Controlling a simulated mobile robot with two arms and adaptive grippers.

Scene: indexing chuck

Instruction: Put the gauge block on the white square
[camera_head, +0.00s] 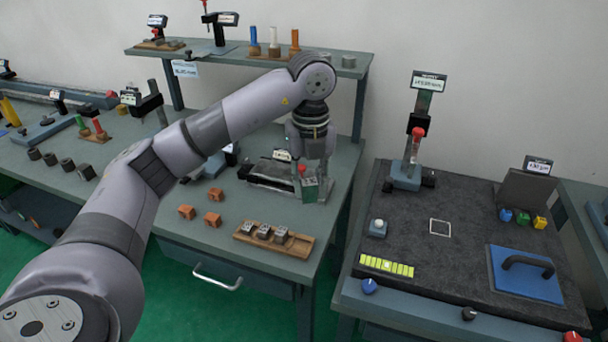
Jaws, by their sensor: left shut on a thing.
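My left gripper (309,168) points down at the right end of the middle table. It is shut on a small grey-green block (310,190), partly covered by the fingers; I cannot tell for sure that it is the gauge block. A small red part shows beside the fingers. Several small grey metal blocks (263,231) stand in a wooden rack (298,245) in front of the gripper. My right gripper is not in view.
A grey fixture (270,174) lies left of the gripper. Orange blocks (213,220) lie nearby. On the plate, a gauge stand (407,172) stands behind the square, with a blue handled lid (526,275) to its right front. A gap separates the tables.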

